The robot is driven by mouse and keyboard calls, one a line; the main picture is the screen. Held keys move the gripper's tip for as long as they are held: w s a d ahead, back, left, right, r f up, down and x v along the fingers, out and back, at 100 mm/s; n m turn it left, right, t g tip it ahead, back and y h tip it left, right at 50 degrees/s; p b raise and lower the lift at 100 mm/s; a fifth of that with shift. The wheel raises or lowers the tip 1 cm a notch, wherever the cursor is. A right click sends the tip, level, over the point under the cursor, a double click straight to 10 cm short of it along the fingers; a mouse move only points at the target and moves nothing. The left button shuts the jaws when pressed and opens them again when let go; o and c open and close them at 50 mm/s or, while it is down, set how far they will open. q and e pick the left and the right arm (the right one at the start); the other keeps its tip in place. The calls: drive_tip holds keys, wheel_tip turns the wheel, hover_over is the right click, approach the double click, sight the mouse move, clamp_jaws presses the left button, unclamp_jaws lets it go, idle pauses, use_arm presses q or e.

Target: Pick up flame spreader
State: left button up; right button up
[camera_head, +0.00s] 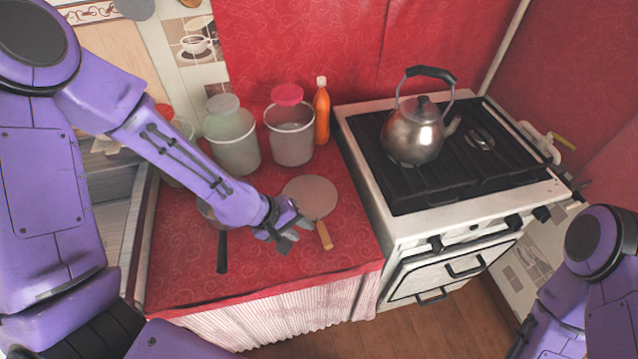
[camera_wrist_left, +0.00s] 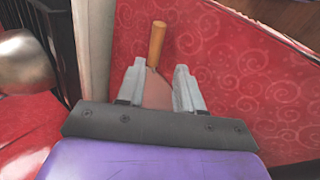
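The flame spreader (camera_head: 311,195) is a flat, round, grey-brown disc with a wooden handle, lying on the red counter left of the stove. Its handle points toward the counter's front edge. My left gripper (camera_head: 296,235) is low over the counter, just left of the handle in the head view. In the left wrist view its two fingers (camera_wrist_left: 160,70) are apart, with part of the flame spreader (camera_wrist_left: 157,92) showing between them and the wooden handle beyond the tips. I cannot tell whether the fingers touch it. My right gripper is out of view.
A pan with a black handle (camera_head: 222,252) is partly hidden under my left arm. Two jars (camera_head: 232,140) (camera_head: 291,135) and an orange bottle (camera_head: 322,112) stand behind. The stove (camera_head: 407,215) with a kettle (camera_head: 414,135) is on the right. The counter's front right is clear.

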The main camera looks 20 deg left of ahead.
sight(323, 236)
use_arm(q)
drive_tip(key=x, duration=1)
drive_tip(key=shift+w+d, duration=0.1)
drive_tip(key=shift+w, duration=0.35)
clamp_jaws()
